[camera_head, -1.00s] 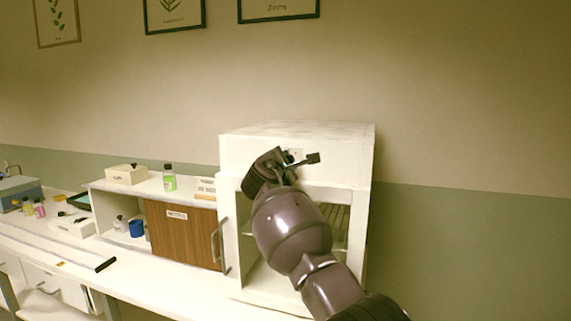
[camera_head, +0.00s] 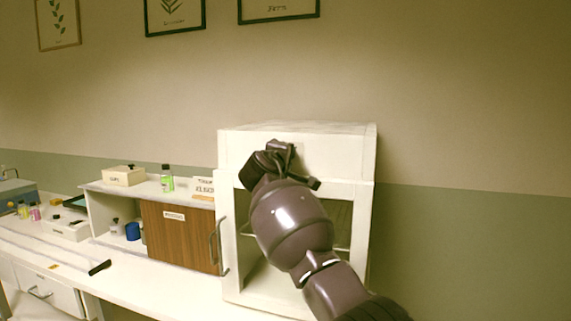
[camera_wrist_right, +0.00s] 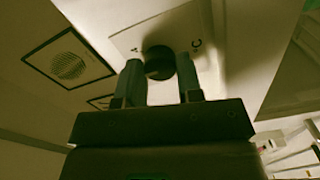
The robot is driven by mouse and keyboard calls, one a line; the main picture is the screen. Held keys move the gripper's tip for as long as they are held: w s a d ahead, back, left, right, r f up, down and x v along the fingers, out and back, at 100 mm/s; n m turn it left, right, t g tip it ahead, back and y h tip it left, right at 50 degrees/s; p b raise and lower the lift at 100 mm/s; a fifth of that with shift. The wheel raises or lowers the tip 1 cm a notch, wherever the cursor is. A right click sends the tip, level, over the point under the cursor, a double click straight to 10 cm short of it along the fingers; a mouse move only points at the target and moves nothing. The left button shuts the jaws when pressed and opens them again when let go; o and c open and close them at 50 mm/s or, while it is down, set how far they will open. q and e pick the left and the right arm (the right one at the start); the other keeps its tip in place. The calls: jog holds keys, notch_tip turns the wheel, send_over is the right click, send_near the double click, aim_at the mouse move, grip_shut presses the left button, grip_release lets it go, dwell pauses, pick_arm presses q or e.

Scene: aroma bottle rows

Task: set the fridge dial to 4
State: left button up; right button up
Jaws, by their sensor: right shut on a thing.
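The white fridge (camera_head: 345,158) stands on the bench, with a glass-fronted compartment below its plain upper panel. Its dark round dial (camera_wrist_right: 160,60) shows in the right wrist view on a pale plate with a letter C and other faint marks. I cannot read which number the dial points to. My right gripper (camera_wrist_right: 159,76) is shut on the dial, one finger on each side. In the head view my right gripper (camera_head: 281,158) is at the upper panel and hides the dial. My left gripper is not in view.
A wooden-fronted cabinet (camera_head: 178,236) stands left of the fridge, with a white box (camera_head: 123,176) and a green bottle (camera_head: 167,180) on top. The fridge's door handle (camera_head: 218,246) sticks out at its left. The wall to the right is clear.

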jog(key=m, duration=0.1)
jog(key=m+b, duration=0.1)
jog(key=m, duration=0.1)
jog(key=m+b, duration=0.1)
jog(key=shift+f+m, duration=0.25)
jog(key=shift+m, duration=0.45)
jog(key=shift+r+m+b, duration=0.1)
jog(key=shift+m+b, duration=0.55)
jog(key=shift+m, duration=0.35)
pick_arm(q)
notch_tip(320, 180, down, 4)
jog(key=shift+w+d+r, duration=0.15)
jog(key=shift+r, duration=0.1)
pick_arm(e)
jog(key=shift+r+m, duration=0.1)
jog(key=shift+m, duration=0.5)
pick_arm(q)
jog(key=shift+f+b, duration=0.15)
jog(key=shift+b, duration=0.15)
pick_arm(e)
jog(key=o, duration=0.9)
